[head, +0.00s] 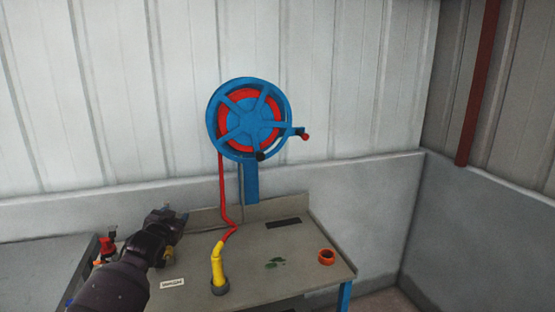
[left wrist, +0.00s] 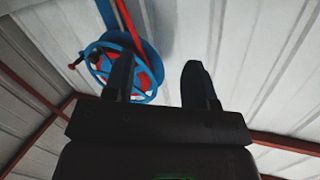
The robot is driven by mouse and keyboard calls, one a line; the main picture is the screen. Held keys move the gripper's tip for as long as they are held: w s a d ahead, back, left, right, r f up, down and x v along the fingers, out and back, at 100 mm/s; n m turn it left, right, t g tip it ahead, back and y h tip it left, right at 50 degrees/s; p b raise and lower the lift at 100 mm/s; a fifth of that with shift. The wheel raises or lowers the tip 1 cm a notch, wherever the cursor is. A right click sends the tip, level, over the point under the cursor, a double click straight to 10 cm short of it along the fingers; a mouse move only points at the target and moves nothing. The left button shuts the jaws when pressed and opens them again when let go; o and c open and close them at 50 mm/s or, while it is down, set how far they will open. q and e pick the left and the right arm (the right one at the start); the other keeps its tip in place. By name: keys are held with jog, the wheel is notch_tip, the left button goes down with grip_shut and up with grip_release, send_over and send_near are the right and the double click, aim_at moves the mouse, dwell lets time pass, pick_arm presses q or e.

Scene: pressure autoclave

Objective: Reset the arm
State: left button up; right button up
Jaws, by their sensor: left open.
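My left arm comes in from the lower left of the head view. Its black gripper (head: 174,216) is over the left part of the grey bench top (head: 255,265), left of the yellow nozzle. In the left wrist view the two dark fingers of the gripper (left wrist: 158,80) stand apart with nothing between them. Behind them the blue and red hose reel (left wrist: 143,70) shows at a distance. My right gripper is in neither view.
The hose reel (head: 248,120) stands on a blue post behind the bench, with a crank at its right. A red hose (head: 224,190) runs down to a yellow nozzle (head: 217,265). An orange ring (head: 326,257) lies at the right. A red valve (head: 107,245) is beside my left arm.

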pick_arm(q)
jog(key=s+d+f+n+g+b, duration=0.1)
jog(key=s+f+g+b, duration=0.25)
jog(key=s+f, duration=2)
jog(key=s+f+b, duration=0.1)
jog(key=s+f, duration=0.2)
jog(key=s, duration=0.4)
jog(key=s+f+n+g+b, duration=0.1)
jog(key=s+f, duration=0.2)
jog(key=s, duration=0.5)
jog(key=s+d+f+n+g+b, duration=0.1)
jog(key=s+f, duration=0.2)
jog(key=s, duration=0.4)
jog(key=shift+s+f+y+b, duration=0.3)
jog(key=shift+f+b, duration=0.05)
jog(key=shift+b, duration=0.05)
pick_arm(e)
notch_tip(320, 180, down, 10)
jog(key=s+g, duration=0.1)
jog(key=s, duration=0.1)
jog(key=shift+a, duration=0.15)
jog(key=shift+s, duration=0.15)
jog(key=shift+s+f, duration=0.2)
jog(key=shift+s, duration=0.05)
